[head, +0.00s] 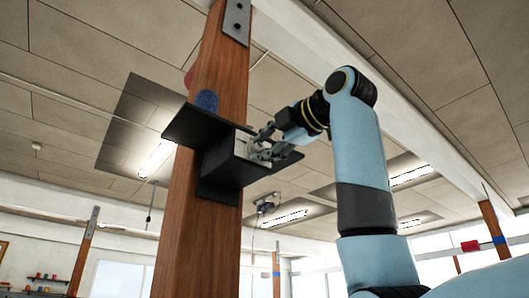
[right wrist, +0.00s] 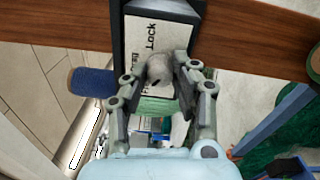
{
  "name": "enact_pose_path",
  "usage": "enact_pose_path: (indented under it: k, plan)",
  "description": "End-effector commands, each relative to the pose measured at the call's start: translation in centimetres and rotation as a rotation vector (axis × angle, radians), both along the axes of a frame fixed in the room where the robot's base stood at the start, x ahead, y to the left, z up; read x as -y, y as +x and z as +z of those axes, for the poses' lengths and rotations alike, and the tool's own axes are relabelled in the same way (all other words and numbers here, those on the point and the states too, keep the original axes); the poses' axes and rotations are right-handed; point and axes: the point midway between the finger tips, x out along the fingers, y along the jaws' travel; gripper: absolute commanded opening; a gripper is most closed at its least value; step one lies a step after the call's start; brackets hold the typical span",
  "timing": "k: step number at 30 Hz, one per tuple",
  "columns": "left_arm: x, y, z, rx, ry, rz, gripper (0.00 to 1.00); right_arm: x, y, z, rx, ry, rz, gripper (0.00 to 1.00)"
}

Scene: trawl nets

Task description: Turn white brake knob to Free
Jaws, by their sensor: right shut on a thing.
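The white brake knob (right wrist: 158,68) shows between the fingertips of my right gripper (right wrist: 160,70) in the right wrist view. My right gripper is shut on the knob. The knob sits on a pale label plate (right wrist: 158,28) that reads "Lock" beyond the fingers. More lettering beside the knob is partly covered, and I cannot read "Free" or tell which way the knob points. In the head view my right gripper (head: 264,148) reaches the face of a black box (head: 222,160) from the right, and its fingers hide the knob. My left gripper is not in view.
The black box is fixed to a wooden post (head: 180,220), with a black shelf on top. A blue cylinder (head: 207,100) stands on that shelf. The air to the right of the box holds only my arm. A ceiling with lamps is above.

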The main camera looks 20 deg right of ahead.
Motion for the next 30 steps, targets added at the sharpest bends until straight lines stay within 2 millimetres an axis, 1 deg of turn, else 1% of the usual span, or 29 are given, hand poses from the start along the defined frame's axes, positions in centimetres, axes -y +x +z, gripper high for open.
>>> enact_pose_path:
  k: [1,9,23,24,28,30]
  plan:
    - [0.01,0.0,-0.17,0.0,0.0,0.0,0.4,-0.02,0.05,-0.24,0.001,-0.019,0.001,0.0]
    - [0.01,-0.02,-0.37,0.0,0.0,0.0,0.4,-0.03,0.07,-0.22,0.023,-0.082,0.001,0.0]
    - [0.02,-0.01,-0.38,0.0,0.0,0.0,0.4,-0.04,0.09,-0.26,0.025,-0.091,0.002,0.0]
    - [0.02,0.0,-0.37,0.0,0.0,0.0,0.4,-0.04,0.09,-0.26,0.025,-0.091,0.002,0.32]
    - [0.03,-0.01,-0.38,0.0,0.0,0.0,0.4,-0.03,0.07,-0.19,0.027,-0.09,0.001,0.49]
    - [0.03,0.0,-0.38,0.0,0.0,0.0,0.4,-0.02,0.06,-0.15,0.028,-0.09,0.002,0.49]
